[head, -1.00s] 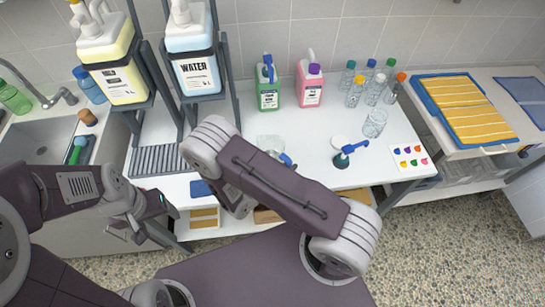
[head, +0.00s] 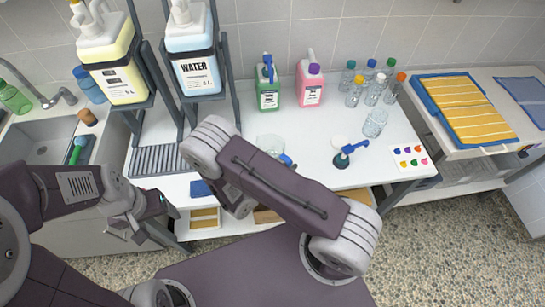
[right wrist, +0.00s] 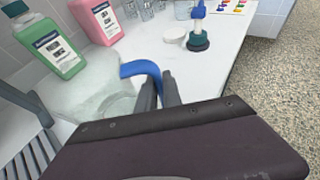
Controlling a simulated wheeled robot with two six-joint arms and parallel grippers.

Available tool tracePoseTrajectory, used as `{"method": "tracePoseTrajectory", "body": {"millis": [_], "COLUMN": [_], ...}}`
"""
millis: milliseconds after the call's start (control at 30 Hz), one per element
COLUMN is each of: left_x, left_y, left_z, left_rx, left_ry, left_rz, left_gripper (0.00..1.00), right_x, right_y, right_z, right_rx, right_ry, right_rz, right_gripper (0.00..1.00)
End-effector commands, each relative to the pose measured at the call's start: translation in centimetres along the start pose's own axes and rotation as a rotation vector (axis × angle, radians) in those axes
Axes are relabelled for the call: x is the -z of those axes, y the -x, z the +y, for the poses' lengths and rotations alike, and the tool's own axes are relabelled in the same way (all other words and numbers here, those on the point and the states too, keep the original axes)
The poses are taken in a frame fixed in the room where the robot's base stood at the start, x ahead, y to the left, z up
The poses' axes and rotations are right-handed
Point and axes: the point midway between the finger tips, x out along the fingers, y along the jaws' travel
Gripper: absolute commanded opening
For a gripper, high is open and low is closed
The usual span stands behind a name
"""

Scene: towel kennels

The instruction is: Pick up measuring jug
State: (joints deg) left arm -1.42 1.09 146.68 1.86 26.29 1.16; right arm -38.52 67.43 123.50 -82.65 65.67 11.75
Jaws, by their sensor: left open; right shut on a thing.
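The measuring jug (head: 268,143) is clear with a blue handle and stands at the white table's middle, partly hidden behind my right arm in the head view. In the right wrist view the clear jug body (right wrist: 112,98) is faint, and its blue handle (right wrist: 143,68) runs to my right gripper (right wrist: 161,92). That gripper is shut on the handle. I cannot tell whether the jug touches the table. My left gripper (head: 170,205) is open and empty, left of the jug near the table's front edge.
A green bottle (head: 268,95) and a pink bottle (head: 309,88) stand behind the jug. A rack with yellow and blue canisters (head: 195,65) stands left.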

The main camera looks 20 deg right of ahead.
Motion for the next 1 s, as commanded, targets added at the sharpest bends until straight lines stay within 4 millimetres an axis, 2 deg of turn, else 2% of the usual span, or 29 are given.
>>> {"method": "tracePoseTrajectory", "body": {"millis": [633, 767, 1000], "left_x": [0.0, 0.0, 0.0], "left_y": [0.0, 0.0, 0.1], "left_z": [0.0, 0.0, 0.0], "left_rx": [0.000, 0.000, 0.000], "left_ry": [0.000, 0.000, 0.000], "left_rz": [0.000, 0.000, 0.000], "left_gripper": [0.72, 0.72, 0.72], "right_x": [-0.2, -0.9, -3.2], "right_y": [0.1, 0.4, 1.4], "right_z": [0.0, 0.0, 0.1], "right_rx": [0.000, 0.000, -0.001], "right_ry": [0.002, -0.001, -0.003], "right_rz": [0.002, 0.001, 0.001], "right_gripper": [0.00, 0.00, 0.00]}}
